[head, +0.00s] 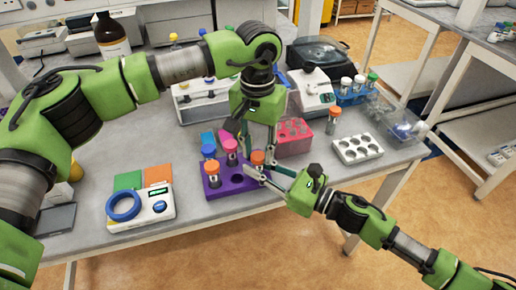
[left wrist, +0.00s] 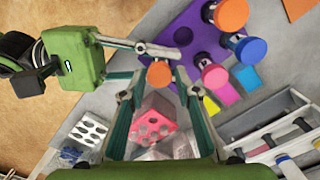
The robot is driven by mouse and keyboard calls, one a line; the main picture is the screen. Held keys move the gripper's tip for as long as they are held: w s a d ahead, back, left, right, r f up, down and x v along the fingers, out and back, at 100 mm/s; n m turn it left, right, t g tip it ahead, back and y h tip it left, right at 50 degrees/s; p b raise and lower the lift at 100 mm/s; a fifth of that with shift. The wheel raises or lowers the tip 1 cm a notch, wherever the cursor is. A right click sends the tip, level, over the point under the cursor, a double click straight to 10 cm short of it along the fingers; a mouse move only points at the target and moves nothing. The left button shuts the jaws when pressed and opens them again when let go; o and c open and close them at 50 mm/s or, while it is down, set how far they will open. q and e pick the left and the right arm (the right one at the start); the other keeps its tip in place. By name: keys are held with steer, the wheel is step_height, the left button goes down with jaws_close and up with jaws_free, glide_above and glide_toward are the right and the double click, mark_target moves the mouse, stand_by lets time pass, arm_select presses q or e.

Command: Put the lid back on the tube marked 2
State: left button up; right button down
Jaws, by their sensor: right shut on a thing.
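A purple rack (head: 243,186) holds several capped tubes, with orange (head: 211,167), blue (head: 209,150) and pink (head: 230,146) lids. Another orange lid (head: 257,157) is at the rack's right side; it also shows in the left wrist view (left wrist: 159,73). My left gripper (head: 258,148) points down from above, its fingers apart on either side of this lid, with gaps visible. My right gripper (head: 266,176) reaches in from the right and is shut on the tube under this lid. I cannot tell whether the lid is seated. No number is readable.
A pink rack (head: 294,140) stands behind my right gripper. A white rack (head: 357,149) and an orange-capped tube (head: 333,120) are to the right. A white device (head: 150,203) with a blue ring (head: 123,207) is at the left. Bare table lies in front of the white rack.

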arm_select(q)
steer(key=shift+o, duration=0.6)
step_height(320, 180, up, 12)
arm_select(e)
steer(key=c, duration=1.8)
jaws_free()
steer(key=v, duration=1.2)
arm_select(q)
steer(key=shift+f, duration=0.1)
